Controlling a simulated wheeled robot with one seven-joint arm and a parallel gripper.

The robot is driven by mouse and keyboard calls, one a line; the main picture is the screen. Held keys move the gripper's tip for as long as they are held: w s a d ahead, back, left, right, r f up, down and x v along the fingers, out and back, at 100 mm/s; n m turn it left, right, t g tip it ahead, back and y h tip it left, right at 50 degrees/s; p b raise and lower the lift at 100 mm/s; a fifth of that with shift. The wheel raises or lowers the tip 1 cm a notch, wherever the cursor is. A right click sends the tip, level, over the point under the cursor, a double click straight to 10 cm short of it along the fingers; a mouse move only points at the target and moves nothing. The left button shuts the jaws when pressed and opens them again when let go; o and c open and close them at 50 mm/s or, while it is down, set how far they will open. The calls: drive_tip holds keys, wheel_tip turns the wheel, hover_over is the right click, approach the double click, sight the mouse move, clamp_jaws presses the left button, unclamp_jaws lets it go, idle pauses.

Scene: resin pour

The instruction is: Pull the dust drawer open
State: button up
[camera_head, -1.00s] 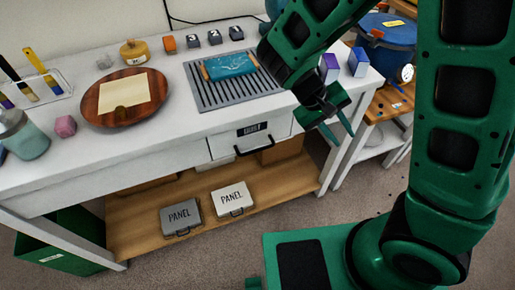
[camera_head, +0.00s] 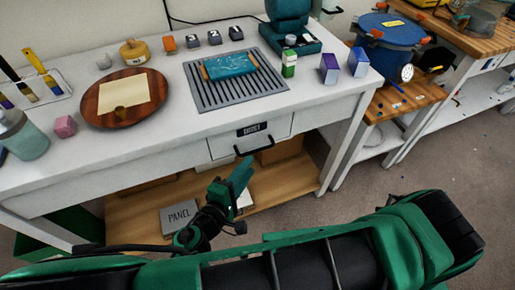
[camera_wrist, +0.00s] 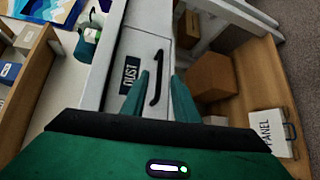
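The dust drawer (camera_head: 240,139) is set in the front of the white workbench, with a dark DUST label and a black bar handle (camera_head: 252,143). Its front looks flush with the bench. In the wrist view the drawer front (camera_wrist: 137,45) and its handle (camera_wrist: 155,78) lie just beyond my fingertips. My gripper (camera_head: 240,172) is below and in front of the drawer in the head view. In the wrist view my gripper (camera_wrist: 158,82) has its two green fingers apart, one on each side of the handle's line. I cannot tell whether they touch it. Nothing is held.
A grey panel case (camera_head: 180,216) and a white panel case (camera_wrist: 268,130) lie on the lower wooden shelf, near my gripper. A cardboard box (camera_wrist: 213,76) stands on that shelf. The grey slatted grate (camera_head: 215,95) with a blue piece is on the benchtop above.

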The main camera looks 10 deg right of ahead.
sight(257, 150)
drive_tip(key=shift+n+t+y, duration=0.3)
drive_tip(key=shift+t, duration=0.1)
drive_tip(key=x, duration=0.9)
drive_tip(key=shift+w+a+f, duration=0.2)
drive_tip(key=shift+w+f, duration=0.1)
drive_tip(key=shift+w, duration=0.15)
clamp_jaws()
